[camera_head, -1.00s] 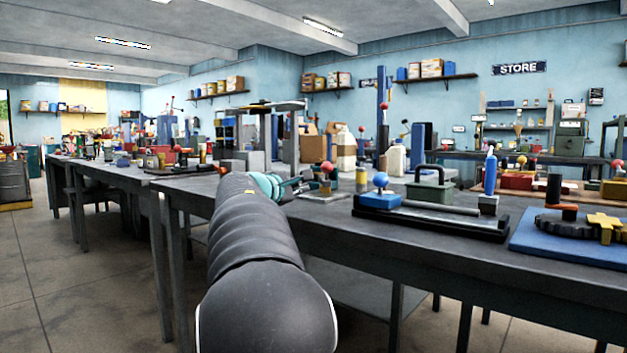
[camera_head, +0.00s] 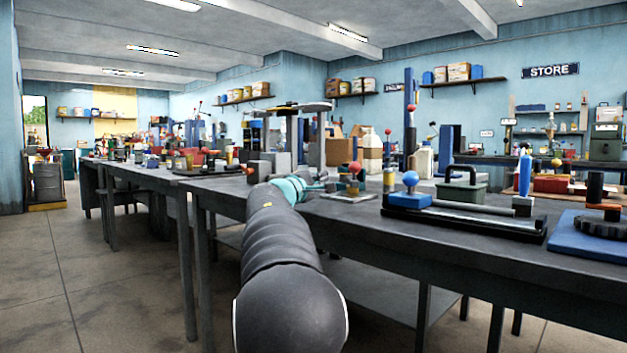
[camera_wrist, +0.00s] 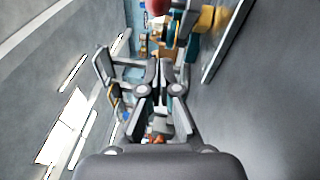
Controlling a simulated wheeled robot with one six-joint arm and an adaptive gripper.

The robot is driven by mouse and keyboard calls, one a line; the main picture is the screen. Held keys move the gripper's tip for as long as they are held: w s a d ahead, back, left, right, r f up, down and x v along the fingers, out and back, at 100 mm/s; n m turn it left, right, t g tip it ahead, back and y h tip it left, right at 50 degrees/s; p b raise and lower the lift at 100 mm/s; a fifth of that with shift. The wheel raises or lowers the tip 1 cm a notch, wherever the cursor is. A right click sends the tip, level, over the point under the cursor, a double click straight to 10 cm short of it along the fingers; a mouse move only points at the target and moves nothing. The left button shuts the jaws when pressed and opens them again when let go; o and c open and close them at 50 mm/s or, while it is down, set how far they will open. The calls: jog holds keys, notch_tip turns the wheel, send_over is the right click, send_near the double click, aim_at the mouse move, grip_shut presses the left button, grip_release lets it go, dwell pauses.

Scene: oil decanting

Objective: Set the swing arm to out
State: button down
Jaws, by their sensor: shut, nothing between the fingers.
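My gripper (camera_head: 326,184) is at the end of my dark arm, low over the near table edge. In the wrist view my gripper (camera_wrist: 159,72) has its fingers together with nothing between them. Just right of it in the head view is a small fixture with a red ball knob (camera_head: 354,168) on a pale plate (camera_head: 350,196); the gripper appears close to it, contact unclear. The red ball (camera_wrist: 157,5) is cut off at the top of the wrist view. I cannot tell for sure which part is the swing arm or how it is set.
A yellowish cylinder (camera_head: 389,181) stands right of the fixture. Further right are a blue ball-knob device (camera_head: 410,199), a green box with a handle (camera_head: 461,190) and a blue mat (camera_head: 570,236). A grey frame (camera_head: 317,140) stands behind. Open floor (camera_head: 120,270) lies left.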

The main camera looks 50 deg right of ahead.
aim_at(352, 172)
jog(key=d, duration=0.3)
jog(key=s+d+r, duration=0.1)
jog(key=d, duration=0.1)
jog(key=shift+d+p, duration=0.15)
jog(key=shift+p, duration=0.2)
jog(key=shift+s+d+r, duration=0.1)
jog(key=shift+s+d, duration=0.4)
jog(key=shift+d, duration=0.2)
